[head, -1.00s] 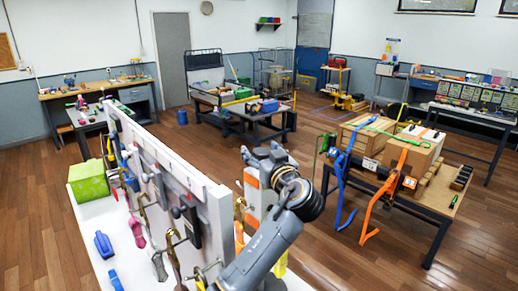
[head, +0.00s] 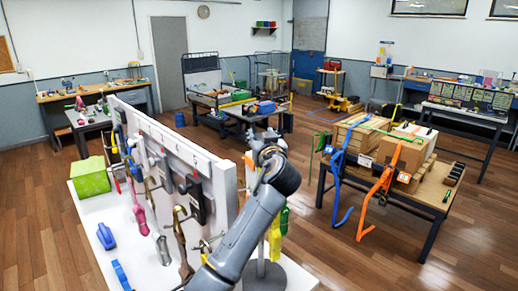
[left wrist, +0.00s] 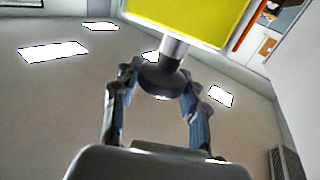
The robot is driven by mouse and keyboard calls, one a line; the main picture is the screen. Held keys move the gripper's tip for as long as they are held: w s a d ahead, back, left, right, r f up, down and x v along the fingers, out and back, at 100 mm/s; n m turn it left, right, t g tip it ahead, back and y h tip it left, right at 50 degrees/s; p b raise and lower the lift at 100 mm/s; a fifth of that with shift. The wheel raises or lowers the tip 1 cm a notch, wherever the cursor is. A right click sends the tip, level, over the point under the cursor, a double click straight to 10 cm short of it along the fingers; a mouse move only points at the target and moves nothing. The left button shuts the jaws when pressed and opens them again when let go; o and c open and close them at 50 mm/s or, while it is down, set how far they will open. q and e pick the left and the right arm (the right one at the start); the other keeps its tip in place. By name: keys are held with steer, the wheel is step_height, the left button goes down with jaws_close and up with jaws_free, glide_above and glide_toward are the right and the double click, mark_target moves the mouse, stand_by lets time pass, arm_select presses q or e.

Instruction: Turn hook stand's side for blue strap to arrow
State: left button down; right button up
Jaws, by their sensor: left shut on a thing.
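The hook stand stands at the right end of the white bench. Its round grey base (head: 285,277) shows, with yellow (head: 275,240) and green (head: 284,219) pieces hanging on it. A white and orange part shows behind my arm. My left gripper (head: 267,152) is at the top of the stand and hides much of it. In the left wrist view my left gripper (left wrist: 158,86) is shut on a dark round knob (left wrist: 160,80), below a yellow panel (left wrist: 180,18). The blue strap (head: 338,165) hangs over a box on the right table. I cannot make out the arrow. My right gripper is out of view.
A white upright panel (head: 185,160) with hanging tools runs along the bench, left of my arm. A green box (head: 90,176) and a blue object (head: 105,236) lie on the bench. An orange strap (head: 383,185) hangs on the right table. Wooden floor between is open.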

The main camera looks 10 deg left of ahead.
arm_select(q)
steer(key=shift+f+h, duration=0.3)
steer(key=shift+h, duration=0.2)
steer(key=shift+m, duration=0.4)
steer(key=c, duration=1.2)
jaws_free()
steer(key=o, duration=0.4)
steer(key=shift+o, duration=0.5)
steer(key=shift+r, duration=0.1)
steer(key=v, duration=1.2)
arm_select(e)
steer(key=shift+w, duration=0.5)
